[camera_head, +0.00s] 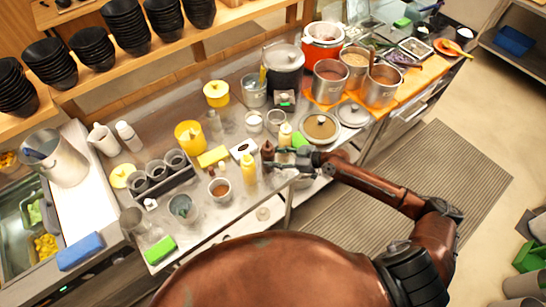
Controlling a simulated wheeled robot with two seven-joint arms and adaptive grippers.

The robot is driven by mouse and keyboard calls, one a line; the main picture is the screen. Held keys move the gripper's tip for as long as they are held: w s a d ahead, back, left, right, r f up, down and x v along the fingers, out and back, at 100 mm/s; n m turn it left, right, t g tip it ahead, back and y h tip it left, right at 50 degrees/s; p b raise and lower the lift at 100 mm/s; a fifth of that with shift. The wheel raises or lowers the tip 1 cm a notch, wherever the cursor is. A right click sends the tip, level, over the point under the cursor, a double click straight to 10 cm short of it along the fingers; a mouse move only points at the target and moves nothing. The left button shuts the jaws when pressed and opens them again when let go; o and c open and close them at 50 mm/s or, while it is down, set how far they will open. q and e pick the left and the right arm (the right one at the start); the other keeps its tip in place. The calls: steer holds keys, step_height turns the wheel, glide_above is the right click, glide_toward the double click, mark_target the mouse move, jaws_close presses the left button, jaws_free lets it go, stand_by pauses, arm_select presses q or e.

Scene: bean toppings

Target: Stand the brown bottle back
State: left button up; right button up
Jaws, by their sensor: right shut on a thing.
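The brown bottle (267,150) is small and dark, with a pointed top, and looks upright above or on the steel counter (225,228). My right arm reaches in from the right, and my right gripper (276,160) is shut on the bottle. The fingers hide part of it, and whether its base touches the counter cannot be told. My left gripper is not in view.
A yellow bottle (248,168) stands just left of the gripper, and another yellow-topped bottle (285,134) stands behind it. A pot with brown contents (320,127) is to the right. Cups and a black cup rack (165,182) stand left.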

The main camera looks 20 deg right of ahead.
steer(key=shift+f, duration=0.25)
steer(key=shift+b, duration=0.3)
steer(key=o, duration=1.6)
steer(key=shift+f, duration=0.1)
steer(key=v, duration=1.2)
